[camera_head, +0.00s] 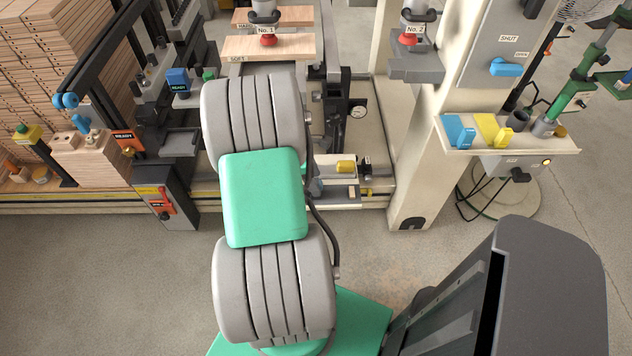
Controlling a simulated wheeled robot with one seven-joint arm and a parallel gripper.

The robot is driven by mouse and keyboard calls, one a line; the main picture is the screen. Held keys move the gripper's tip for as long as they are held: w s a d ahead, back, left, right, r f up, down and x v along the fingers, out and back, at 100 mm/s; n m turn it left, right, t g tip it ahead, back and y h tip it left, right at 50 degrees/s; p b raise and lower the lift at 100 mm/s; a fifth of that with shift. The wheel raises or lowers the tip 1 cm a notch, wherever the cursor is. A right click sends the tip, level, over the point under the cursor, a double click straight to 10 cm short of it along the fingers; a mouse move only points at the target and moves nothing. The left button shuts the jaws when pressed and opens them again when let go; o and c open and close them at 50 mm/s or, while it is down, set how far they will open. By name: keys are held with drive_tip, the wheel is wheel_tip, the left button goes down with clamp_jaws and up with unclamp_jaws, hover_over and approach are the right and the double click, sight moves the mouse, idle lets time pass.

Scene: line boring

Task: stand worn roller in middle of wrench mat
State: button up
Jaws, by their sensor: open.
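I cannot pick out the worn roller or the wrench mat for certain in the head view. My own grey and green arm runs up the middle of the picture and covers much of the machine behind it. My gripper is not visible. Just right of the arm, a small pale ledge (338,196) holds a few small parts, among them a yellow piece (346,167). I cannot tell what these parts are.
Stacked boards (60,75) stand at the left. Two stations marked No. 1 (265,20) and No. 2 (415,30) are at the back. A shelf (475,146) on the right post bears blue and yellow blocks and a dark cup. The floor (110,290) at the lower left is clear.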

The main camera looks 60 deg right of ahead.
drive_tip(key=v, duration=1)
drive_tip(key=w+a+r+m+t+h, duration=0.1)
drive_tip(key=w+a+r, duration=0.2)
drive_tip(key=w+a, duration=0.3)
drive_tip(key=w+a+r+m+t, duration=0.1)
drive_tip(key=w+a+r+t, duration=0.15)
drive_tip(key=w+a, duration=0.35)
drive_tip(key=a+r+m+t+y, duration=0.1)
drive_tip(key=a+r, duration=0.1)
drive_tip(key=a, duration=1)
drive_tip(key=a+r+m+t+y, duration=0.1)
drive_tip(key=a+r+m, duration=0.1)
drive_tip(key=a, duration=1)
drive_tip(key=shift+w+a+t, duration=0.25)
drive_tip(key=shift+w+t, duration=0.05)
drive_tip(key=shift+t, duration=0.05)
drive_tip(key=shift+d, duration=0.1)
